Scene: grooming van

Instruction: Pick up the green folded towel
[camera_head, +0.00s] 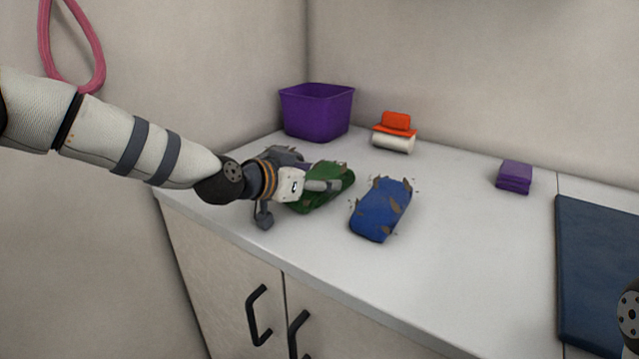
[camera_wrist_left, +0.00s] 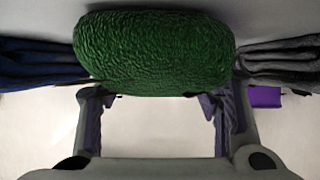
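The green folded towel (camera_head: 333,192) lies on the white counter, partly hidden behind my left gripper (camera_head: 297,195) in the head view. Brown patches show on it. In the left wrist view the green towel (camera_wrist_left: 155,50) fills the upper middle. My left gripper (camera_wrist_left: 160,108) is open there, its two fingers apart below the towel's near edge, with only bare counter showing between them. Whether a finger touches the towel I cannot tell. My right gripper is not in view.
A blue towel (camera_head: 382,208) with brown patches lies close right of the green one; a grey towel (camera_head: 284,154) lies behind the gripper. A purple bin (camera_head: 317,112), orange and cream items (camera_head: 394,132), a purple stack (camera_head: 514,177) and a dark blue mat (camera_head: 598,270) are farther off.

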